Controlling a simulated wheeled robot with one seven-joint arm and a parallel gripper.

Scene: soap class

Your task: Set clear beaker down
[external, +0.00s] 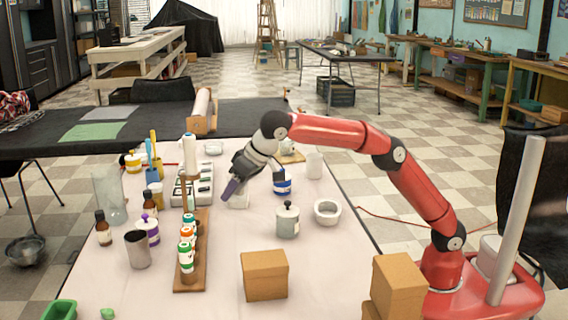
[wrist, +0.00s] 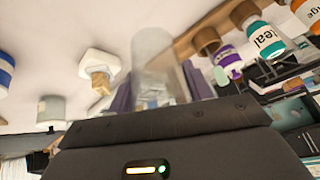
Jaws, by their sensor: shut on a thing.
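My gripper (external: 232,188) is over the middle of the white table, with its purple fingers pointing down and to the left. In the wrist view the clear beaker (wrist: 152,52) shows as a see-through cylinder between the purple fingers, and my gripper (wrist: 158,92) is shut on it. In the external view the beaker is hard to make out; a pale shape (external: 241,199) shows at the fingertips. I cannot tell whether the beaker's base touches the table. A larger clear glass vessel (external: 109,194) stands upright at the table's left.
A wooden rack (external: 191,270) with several labelled bottles stands just left of my gripper. A blue-labelled jar (external: 282,184) is close on the right. A grey lidded jar (external: 288,222), a white mortar (external: 327,212) and a cardboard box (external: 265,276) stand nearer the front. Bare table lies around (external: 230,235).

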